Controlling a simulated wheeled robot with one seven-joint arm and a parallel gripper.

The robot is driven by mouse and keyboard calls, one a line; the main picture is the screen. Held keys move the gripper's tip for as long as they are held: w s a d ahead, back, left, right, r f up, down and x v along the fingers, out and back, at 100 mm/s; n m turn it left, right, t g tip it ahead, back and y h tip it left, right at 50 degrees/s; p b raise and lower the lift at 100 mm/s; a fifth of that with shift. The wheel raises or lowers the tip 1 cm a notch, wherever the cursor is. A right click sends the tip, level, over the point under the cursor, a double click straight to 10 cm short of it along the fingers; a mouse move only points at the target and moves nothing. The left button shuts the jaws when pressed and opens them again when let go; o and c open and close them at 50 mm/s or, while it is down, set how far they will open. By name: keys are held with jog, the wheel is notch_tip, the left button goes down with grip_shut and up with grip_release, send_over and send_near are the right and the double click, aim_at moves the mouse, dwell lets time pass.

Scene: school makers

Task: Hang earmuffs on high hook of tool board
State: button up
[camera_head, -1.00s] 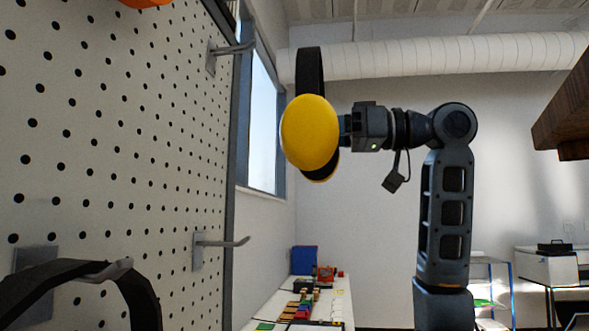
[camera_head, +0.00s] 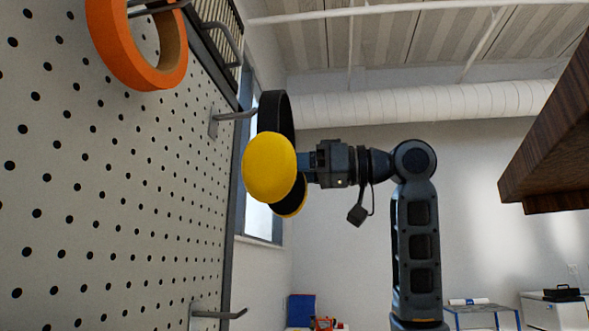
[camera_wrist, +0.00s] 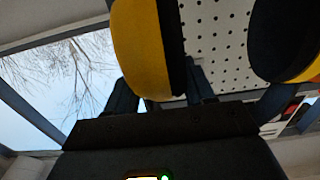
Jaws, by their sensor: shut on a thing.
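The earmuffs have yellow cups (camera_head: 268,167) and a black headband (camera_head: 275,104) arched above them. My gripper (camera_head: 305,165) is shut on them from the right and holds them upright in the air. The tool board (camera_head: 110,190) is a white pegboard on the left. A grey hook (camera_head: 233,115) on it points right. In the picture its tip meets the left edge of the headband, just below the top; I cannot tell whether they touch.
An orange tape roll (camera_head: 120,45) hangs on a hook at the upper left. A lower hook (camera_head: 217,314) is bare. A dark wooden piece (camera_head: 550,130) juts in at the right. A window (camera_head: 262,222) lies beyond the board.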

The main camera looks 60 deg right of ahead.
aim_at(222, 182)
jog(key=shift+f+x, duration=0.1)
jog(key=shift+x, duration=1.5)
jog(key=shift+f+x, duration=0.15)
jog(key=shift+x, duration=1.45)
jog(key=shift+w+a+f, duration=0.2)
jog(key=shift+w+f, duration=0.35)
jog(key=o, duration=1.3)
jog(key=shift+b, duration=0.3)
jog(key=b+v, duration=0.2)
jog(key=v, duration=0.5)
jog(key=shift+s+d, duration=0.1)
jog(key=shift+s, duration=0.2)
jog(key=shift+s, duration=0.1)
